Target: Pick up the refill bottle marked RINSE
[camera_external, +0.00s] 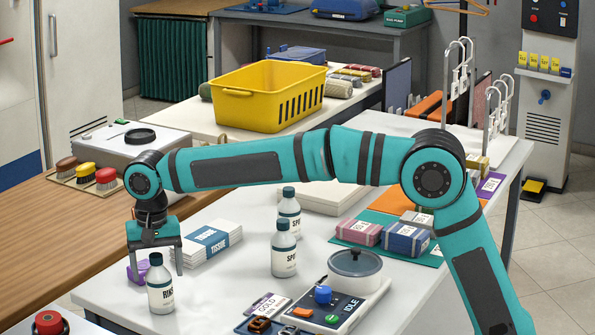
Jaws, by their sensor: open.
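The refill bottle marked RINSE (160,289) stands upright near the left front edge of the white table. It is white with a dark cap, and part of its label shows. My gripper (156,268) points down over it with open jaws. One finger shows on each side of the bottle's upper part, and the cap is below the palm. From this one view I cannot tell whether the fingers touch the bottle or how they line up in depth. Two similar bottles marked SPO, the rest hidden, stand farther right: a front one (284,252) and a back one (289,214).
A purple object (140,270) sits close behind the gripper's left finger. A scale-like device with a lidded pot (354,268) and cards stand to the right. A yellow basket (268,97) is farther back.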

